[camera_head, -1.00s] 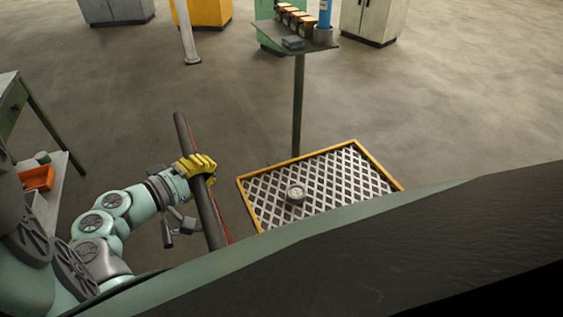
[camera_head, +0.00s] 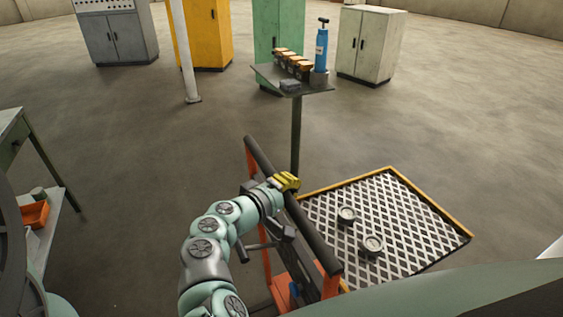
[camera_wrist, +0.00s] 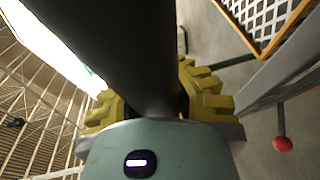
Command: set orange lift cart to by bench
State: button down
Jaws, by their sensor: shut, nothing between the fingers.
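The orange lift cart (camera_head: 279,294) stands at the lower middle of the head view, with orange uprights and a long dark push bar (camera_head: 262,160) across its top. Its lower part is cut off by the frame and my body. My gripper (camera_head: 286,182), with yellow fingers, is shut at the middle of the push bar. In the wrist view the dark bar (camera_wrist: 120,45) passes between the yellow fingers of my gripper (camera_wrist: 155,100); firm contact cannot be told. A green-grey bench (camera_head: 12,130) is at the left edge, partly cut off.
A mesh platform with a yellow rim (camera_head: 437,200) lies right of the cart, with two round gauges on it. An orange bin (camera_head: 35,215) sits on a shelf at left. Floor between is clear.

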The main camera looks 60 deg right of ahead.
jog(key=s+d+b, duration=0.1)
jog(key=s+d, duration=0.3)
jog(key=d, duration=0.4)
jog(key=shift+s+d+r+b, duration=0.25)
jog(key=shift+s+r+b, duration=0.05)
jog(key=shift+b, duration=0.1)
jog(key=c, duration=1.3)
grip_release()
jog(key=shift+w, duration=0.1)
jog(key=o, duration=0.6)
jog(key=shift+f, duration=0.2)
jog(key=shift+s+v, duration=0.15)
jog(key=shift+v, duration=2.85)
jog(key=shift+s+v, duration=0.1)
jog(key=shift+v, duration=2.95)
